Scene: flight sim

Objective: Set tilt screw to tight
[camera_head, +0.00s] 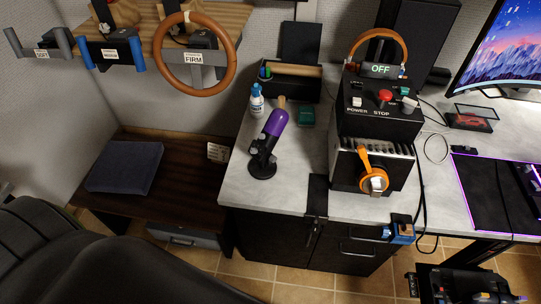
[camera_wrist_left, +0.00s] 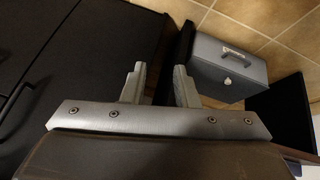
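I cannot pick out a part clearly marked as the tilt screw, and I read no "tight" mark. An orange lever (camera_head: 365,163) with a round silver and orange hub (camera_head: 374,183) is on the front of the black box (camera_head: 345,172) on the desk. A blue fitting (camera_head: 402,233) sits at the desk's front edge. My left gripper (camera_wrist_left: 159,85) is open and empty in the left wrist view, apart from anything, with dark furniture and tile floor beyond it. Neither gripper can be made out in the head view.
A control box (camera_head: 380,115) with an OFF display stands on the desk (camera_head: 300,160), beside a purple-gripped stick (camera_head: 275,123). Steering wheels, one marked FIRM (camera_head: 195,58), sit upper left. A black seat (camera_head: 90,260) fills the lower left.

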